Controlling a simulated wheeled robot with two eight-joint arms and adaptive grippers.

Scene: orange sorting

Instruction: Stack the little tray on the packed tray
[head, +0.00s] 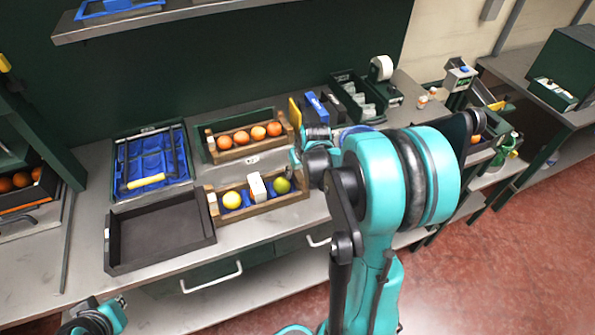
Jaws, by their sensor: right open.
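A small wooden tray (223,157) at the back holds several oranges (241,137) in a row. A second wooden tray (270,205) in front of it holds a yellow fruit (232,200), a green fruit (282,186) and a white box (257,188) between them. The two trays stand apart on the bench, neither on the other. My right gripper (302,156) is open near the right ends of both trays, partly hidden by my arm; I see nothing held in it. Part of my left arm shows at the bottom left, its gripper out of view.
An empty black tray (158,232) lies at the front left of the grey bench. Behind it is a blue-lined tool tray (152,162) with a yellow-handled tool. A green bin (356,98) and tape dispenser (384,80) stand to the right. A shelf (150,20) hangs above.

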